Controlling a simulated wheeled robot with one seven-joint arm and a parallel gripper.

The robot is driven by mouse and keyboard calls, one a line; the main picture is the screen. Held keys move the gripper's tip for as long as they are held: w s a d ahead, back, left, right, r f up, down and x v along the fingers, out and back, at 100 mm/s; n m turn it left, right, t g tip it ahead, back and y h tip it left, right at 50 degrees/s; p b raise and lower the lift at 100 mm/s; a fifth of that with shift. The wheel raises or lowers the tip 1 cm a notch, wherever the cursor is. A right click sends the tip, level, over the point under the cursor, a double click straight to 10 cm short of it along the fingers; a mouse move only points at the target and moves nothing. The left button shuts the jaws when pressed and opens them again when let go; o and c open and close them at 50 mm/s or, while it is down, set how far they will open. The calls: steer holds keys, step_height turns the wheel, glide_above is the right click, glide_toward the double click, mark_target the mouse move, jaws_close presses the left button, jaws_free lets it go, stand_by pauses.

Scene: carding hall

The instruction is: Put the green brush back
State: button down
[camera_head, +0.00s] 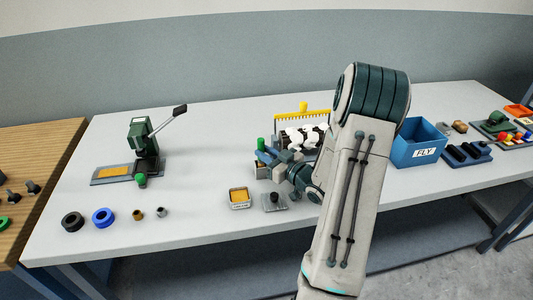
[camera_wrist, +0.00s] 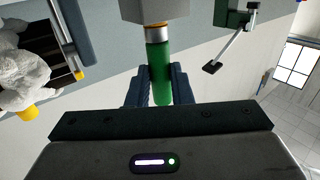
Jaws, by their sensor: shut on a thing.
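The green brush (camera_wrist: 159,72) has a green handle, a metal collar and an orange band. It lies between the fingers of my gripper (camera_wrist: 160,88), which is shut on its handle. In the head view, the brush's green top (camera_head: 261,144) stands up beside my gripper (camera_head: 267,157), near the table's middle. A grey block (camera_wrist: 155,10) meets the brush's collar end in the wrist view. I cannot tell whether the brush sits in the block or in front of it. My arm hides part of the table there.
A frame with a yellow comb (camera_head: 303,115) and black-and-white fluff stands just behind my gripper. A yellow-filled tin (camera_head: 239,198) and a grey plate with a dark knob (camera_head: 274,202) lie in front. A green lever press (camera_head: 143,135) is left, the blue FLY bin (camera_head: 416,144) right.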

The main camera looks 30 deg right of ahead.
steer(key=shift+s+a+f+b, duration=0.1)
steer(key=shift+s+f+b, duration=0.15)
steer(key=shift+f+b, duration=0.35)
steer(key=c, duration=1.3)
jaws_free()
steer(key=shift+f, duration=0.2)
steer(key=shift+r, duration=0.15)
steer(key=shift+w+r+p, duration=0.1)
steer(key=shift+r+p, duration=0.45)
steer(key=shift+p, duration=0.35)
steer(key=b+v, duration=0.2)
steer(key=v, duration=1)
steer(key=w+a+r+m+g+h, duration=0.1)
steer(key=w+a+r+g+h, duration=0.15)
steer(key=w+g+h, duration=0.35)
steer(key=s+a+r+m+g, duration=0.2)
steer(key=s+a+g, duration=0.6)
steer(key=s+a, duration=1)
step_height(320, 180, up, 2)
steer(key=shift+s+r+m, duration=0.25)
steer(key=shift+s+m, duration=0.15)
steer(key=shift+s, duration=0.1)
